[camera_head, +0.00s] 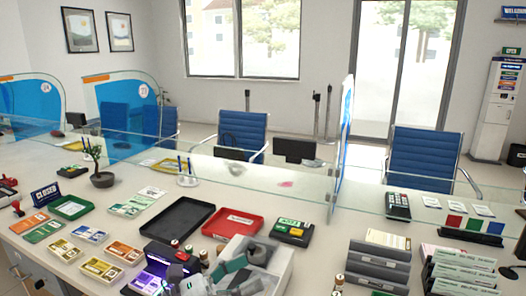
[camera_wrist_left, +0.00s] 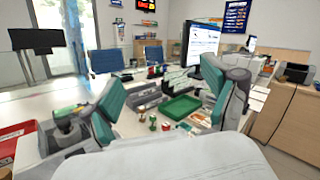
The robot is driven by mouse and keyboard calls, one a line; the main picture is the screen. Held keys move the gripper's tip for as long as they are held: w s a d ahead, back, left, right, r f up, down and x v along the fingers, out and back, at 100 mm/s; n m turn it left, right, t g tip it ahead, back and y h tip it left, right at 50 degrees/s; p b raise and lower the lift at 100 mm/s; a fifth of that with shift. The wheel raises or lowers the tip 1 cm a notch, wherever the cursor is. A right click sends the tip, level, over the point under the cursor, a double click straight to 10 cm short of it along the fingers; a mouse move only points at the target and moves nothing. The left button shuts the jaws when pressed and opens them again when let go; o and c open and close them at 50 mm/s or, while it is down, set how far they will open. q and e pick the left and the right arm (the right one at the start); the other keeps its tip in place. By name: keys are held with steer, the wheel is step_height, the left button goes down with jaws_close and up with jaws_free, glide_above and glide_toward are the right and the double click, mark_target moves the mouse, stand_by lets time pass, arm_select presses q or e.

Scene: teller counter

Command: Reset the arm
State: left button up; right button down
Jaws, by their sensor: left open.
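My left gripper (camera_head: 243,271) shows at the bottom middle of the head view, its teal-padded fingers low over the counter by a grey bin (camera_head: 278,277). In the left wrist view the gripper (camera_wrist_left: 162,88) has its two fingers wide apart with nothing between them. Several small stamps (camera_wrist_left: 140,127) and a green tray (camera_wrist_left: 180,107) show beyond the gap between the fingers. I do not see my right gripper in either view.
A black tray (camera_head: 178,222) and a red tray (camera_head: 232,224) lie behind the gripper. A glass screen (camera_head: 300,187) runs along the counter.

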arm_select(q)
steer(key=w+a+n+t+y, duration=0.1)
steer(key=a+n+t+y, duration=0.45)
steer(key=n, duration=0.55)
steer(key=w+a+n+t+y, duration=0.2)
steer(key=a+n+t+y, duration=0.3)
steer(key=n, duration=0.5)
steer(key=s+a+f+n+g+y, duration=0.2)
steer(key=s+a+f+n+y, duration=0.15)
steer(key=f+n, duration=0.35)
steer(key=s+a+f+n+g+y, duration=0.2)
steer(key=a+f+n+y, duration=0.25)
steer(key=f+n, duration=0.25)
steer(key=s+d+f+n+g, duration=0.1)
steer(key=s+f+n+g, duration=0.45)
steer(key=s, duration=0.55)
steer(key=s+f+n+g, duration=0.3)
steer(key=s+f+g, duration=0.3)
steer(key=s+f, duration=0.3)
steer(key=s+f+g, duration=0.1)
steer(key=s+f, duration=0.2)
steer(key=f, duration=2.5)
steer(key=s+a+f+g, duration=0.1)
steer(key=s+a+f, duration=0.1)
steer(key=s+f, duration=1.1)
steer(key=s, duration=0.3)
steer(key=shift+a+f+g, duration=0.3)
steer(key=shift+a+f, duration=0.1)
